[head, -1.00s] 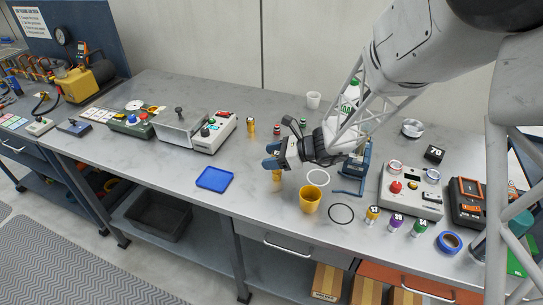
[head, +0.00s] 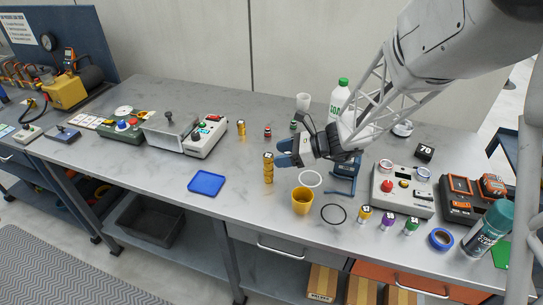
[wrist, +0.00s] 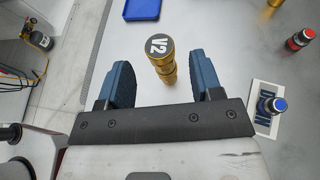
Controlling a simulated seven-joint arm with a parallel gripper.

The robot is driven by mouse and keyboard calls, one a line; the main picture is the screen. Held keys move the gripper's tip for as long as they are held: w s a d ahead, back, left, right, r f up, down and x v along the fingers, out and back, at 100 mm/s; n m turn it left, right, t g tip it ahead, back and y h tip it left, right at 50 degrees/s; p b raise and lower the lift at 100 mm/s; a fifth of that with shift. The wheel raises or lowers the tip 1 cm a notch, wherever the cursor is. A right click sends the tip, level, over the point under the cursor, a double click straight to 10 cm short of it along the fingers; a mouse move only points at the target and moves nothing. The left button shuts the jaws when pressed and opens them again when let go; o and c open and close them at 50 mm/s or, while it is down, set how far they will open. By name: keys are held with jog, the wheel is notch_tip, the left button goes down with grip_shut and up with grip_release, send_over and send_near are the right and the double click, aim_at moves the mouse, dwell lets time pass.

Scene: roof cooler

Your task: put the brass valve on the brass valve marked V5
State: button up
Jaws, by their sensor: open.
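A tall brass column (head: 268,170) stands upright on the bench; it looks like one brass valve on top of another. In the wrist view its dark top cap reads V2 on the brass valve (wrist: 159,52). Any mark on the lower part is hidden. A shorter brass valve (head: 241,130) stands apart, farther back and left; its mark is too small to read. My gripper (head: 284,153) is open, with blue fingers, just right of the column's top. In the wrist view the column shows ahead, between the finger lines of my gripper (wrist: 163,75), apart from both fingers.
A yellow cup (head: 302,202), a white ring (head: 310,171) and a black ring (head: 334,205) lie right of the column. A blue tray (head: 207,184) lies left. Small labelled pieces stand near a control box (head: 403,197).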

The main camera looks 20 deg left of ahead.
jog(key=shift+v, duration=2.8)
jog(key=s+d+r+n+t+h, duration=0.1)
jog(key=s+d+r+n+h, duration=0.3)
jog(key=s+d, duration=0.5)
jog(key=s+d+r+n+t+h, duration=0.2)
jog(key=s+d+r+n+h, duration=0.3)
jog(key=s+d, duration=0.4)
jog(key=s+d+r+n+t+h, duration=0.2)
jog(key=s+d+r+n+h, duration=0.2)
jog(key=s+d, duration=0.5)
jog(key=d+n, duration=0.2)
jog(key=d, duration=0.2)
jog(key=shift+d+r+n, duration=0.3)
